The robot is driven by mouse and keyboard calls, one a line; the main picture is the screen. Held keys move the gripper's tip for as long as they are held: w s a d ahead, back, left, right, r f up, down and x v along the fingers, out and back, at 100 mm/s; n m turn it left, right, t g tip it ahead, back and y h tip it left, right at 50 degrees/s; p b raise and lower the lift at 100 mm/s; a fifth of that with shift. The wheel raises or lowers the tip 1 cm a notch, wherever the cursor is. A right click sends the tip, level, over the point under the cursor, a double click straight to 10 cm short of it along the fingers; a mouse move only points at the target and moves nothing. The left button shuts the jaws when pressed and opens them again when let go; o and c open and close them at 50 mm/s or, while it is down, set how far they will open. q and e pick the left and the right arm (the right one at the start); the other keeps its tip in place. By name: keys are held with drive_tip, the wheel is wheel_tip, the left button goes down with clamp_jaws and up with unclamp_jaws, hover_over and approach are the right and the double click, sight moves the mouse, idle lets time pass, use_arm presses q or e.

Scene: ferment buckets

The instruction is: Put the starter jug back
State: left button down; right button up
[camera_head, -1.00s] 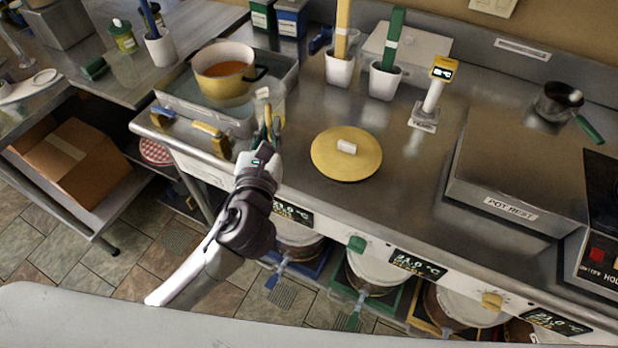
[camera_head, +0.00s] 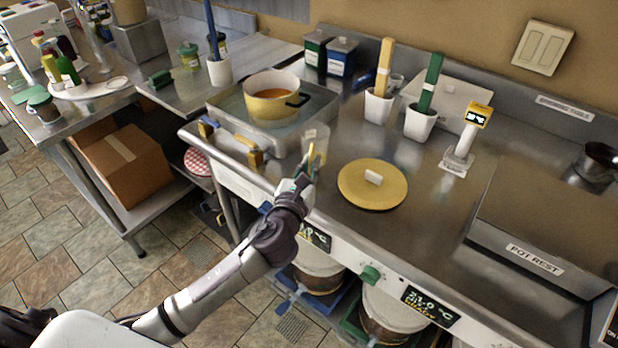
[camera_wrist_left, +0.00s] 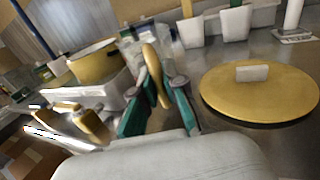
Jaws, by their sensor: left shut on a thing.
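The starter jug looks like the clear jug (camera_head: 318,134) with a yellow handle, at the counter's front between the metal tray and the yellow lid. My left gripper (camera_head: 305,173) is shut on its handle. In the left wrist view, the yellow handle (camera_wrist_left: 155,75) stands between the green-padded fingers of my left gripper (camera_wrist_left: 160,98). The jug's clear body (camera_wrist_left: 170,45) is mostly hidden behind the handle and fingers. I cannot tell whether the jug's base touches the counter. My right gripper is not in view.
A yellow pot (camera_head: 270,108) with orange liquid sits in a metal tray (camera_head: 232,128) left of the jug. A round yellow lid (camera_head: 372,195) lies close on the right. White holders (camera_head: 419,124) with upright tools stand behind. Bare counter lies right of the lid.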

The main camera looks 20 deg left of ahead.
use_arm(q)
drive_tip(key=shift+w+a+f, duration=0.15)
drive_tip(key=shift+a+f, duration=0.1)
wheel_tip(320, 180, down, 3)
drive_tip(key=shift+a+f+b, duration=0.1)
drive_tip(key=shift+f+b, duration=0.1)
drive_tip(key=shift+b, duration=0.4)
drive_tip(key=shift+f, duration=0.25)
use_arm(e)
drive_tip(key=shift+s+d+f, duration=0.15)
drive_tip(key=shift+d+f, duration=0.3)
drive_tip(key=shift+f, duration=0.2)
use_arm(q)
drive_tip(key=shift+f, duration=0.15)
drive_tip(key=c, duration=1.2)
unclamp_jaws()
drive_tip(key=shift+c, duration=0.2)
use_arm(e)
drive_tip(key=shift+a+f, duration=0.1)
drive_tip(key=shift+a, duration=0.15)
